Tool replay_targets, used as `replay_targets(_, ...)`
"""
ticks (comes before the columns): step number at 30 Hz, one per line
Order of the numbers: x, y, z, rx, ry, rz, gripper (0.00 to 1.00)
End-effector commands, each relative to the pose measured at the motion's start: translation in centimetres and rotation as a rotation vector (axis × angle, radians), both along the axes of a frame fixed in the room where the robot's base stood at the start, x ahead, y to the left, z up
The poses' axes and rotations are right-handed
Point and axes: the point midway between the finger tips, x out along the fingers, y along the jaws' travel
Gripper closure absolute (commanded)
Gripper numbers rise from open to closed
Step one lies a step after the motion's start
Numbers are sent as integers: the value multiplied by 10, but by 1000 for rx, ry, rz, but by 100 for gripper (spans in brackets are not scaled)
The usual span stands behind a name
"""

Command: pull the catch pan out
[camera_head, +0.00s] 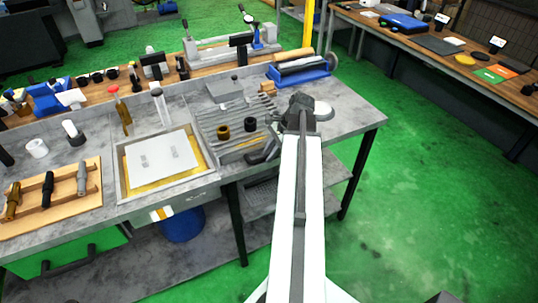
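I cannot tell for certain which thing is the catch pan. A shallow framed tray (125,178) with a white sheet over a yellow bottom sits in the grey bench top at left of centre. Below its front edge is a small white and yellow piece (161,213). A ribbed grey rack (212,125) is to the right of the tray. My arm reaches up from the bottom, and my gripper (300,102) is above the bench's right part, right of the rack and well apart from the tray. Its fingers are too small and dark to read.
A wooden board (90,205) with several tools lies at the bench's left end. A blue bucket (182,225) stands under the bench by a black leg (236,225). A green drawer (70,262) is at lower left. The green floor (430,190) at right is clear.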

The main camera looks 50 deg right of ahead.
Motion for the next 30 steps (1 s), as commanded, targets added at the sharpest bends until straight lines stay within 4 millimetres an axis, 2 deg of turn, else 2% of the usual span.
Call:
replay_targets(2, 0, 0, 0, 0, 0, 0, 100)
replay_targets(30, 1, 1, 0, 0, 0, 2, 100)
